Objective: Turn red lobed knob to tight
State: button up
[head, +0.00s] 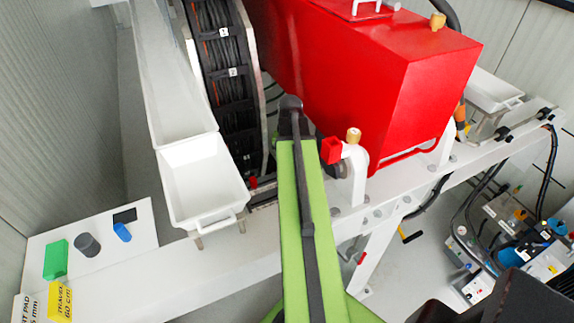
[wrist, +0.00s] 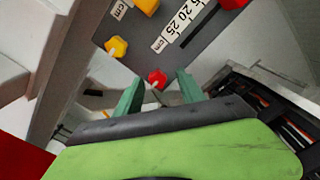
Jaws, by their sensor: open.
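A small red lobed knob (wrist: 157,77) shows in the wrist view at the lower edge of a dark grey panel (wrist: 185,52). My gripper (wrist: 160,86) is open, with its two green fingers apart. In the picture the knob appears between the fingertips, with nothing gripped. I cannot tell how far in front of the fingers the knob is. Another red part (wrist: 234,3) is cut off at the top edge. In the head view my green arm hides the gripper, and I cannot pick out the knob there.
A yellow lobed knob (wrist: 116,47) and an orange-yellow part (wrist: 147,5) are on or by the panel, near a ruler-like label (wrist: 181,26). A big red housing (head: 350,70), a white tray (head: 203,180) and a cable reel (head: 228,75) surround my arm.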

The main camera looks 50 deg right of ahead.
notch_tip(320, 180, up, 17)
jog(key=p, duration=1.6)
jog(key=shift+p, duration=0.3)
jog(key=shift+f, duration=0.1)
notch_tip(320, 180, down, 17)
jog(key=b, duration=1.7)
jog(key=shift+s+f+b, duration=0.15)
jog(key=shift+b, duration=0.15)
